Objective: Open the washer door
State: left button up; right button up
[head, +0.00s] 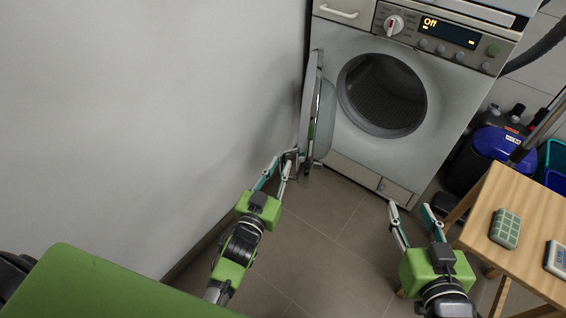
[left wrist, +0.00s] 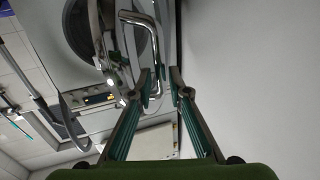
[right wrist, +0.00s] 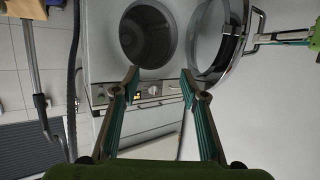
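The washer (head: 350,150) stands against the wall with its round drum opening (head: 382,95) uncovered. Its door (head: 313,115) is swung wide open to the left, near the wall. The door also shows in the right wrist view (right wrist: 219,40), with a chrome handle (right wrist: 258,25) on its outer side. My left gripper (head: 281,166) is at the door's lower outer edge, fingers apart. In the left wrist view the handle (left wrist: 156,50) reaches down to the space between the fingertips; whether they touch it is unclear. My right gripper (head: 408,208) is open and empty, in front of the washer, apart from it.
A wooden table (head: 515,255) with a green item (head: 506,228) and a small device (head: 558,258) stands at the right. A blue and black vacuum (head: 498,145) is beside the washer. The white wall (head: 150,110) is close on the left. The floor between my grippers is clear.

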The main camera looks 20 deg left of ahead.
pick_arm(q)
jog(key=shift+w, duration=1.45)
pick_arm(e)
jog(key=shift+w+a+r+t+y, duration=0.1)
jog(key=shift+w+a+r+t, duration=0.1)
jog(key=shift+r+t, duration=0.3)
jog(key=shift+w+a+r+t+y, duration=0.1)
jog(key=shift+w+r+t, duration=0.1)
jog(key=shift+r, duration=0.5)
jog(key=shift+w+a+r+t+y, duration=0.1)
jog(key=shift+w+r+t, duration=0.15)
jog(key=shift+r, duration=0.35)
pick_arm(q)
grip_shut()
jog(key=w+a+m+h+p, duration=0.1)
jog(key=w+a+h, duration=0.1)
jog(key=a, duration=1.4)
jog(key=shift+w+a, duration=0.2)
jog(key=shift+w, duration=0.5)
pick_arm(e)
jog(key=s+d+f+g+h, duration=0.1)
jog(key=s+d+f+g, duration=0.1)
jog(key=f, duration=0.6)
jog(key=shift+s+g, duration=0.9)
jog(key=shift+g, duration=0.25)
pick_arm(q)
grip_release()
jog(key=shift+s, duration=0.1)
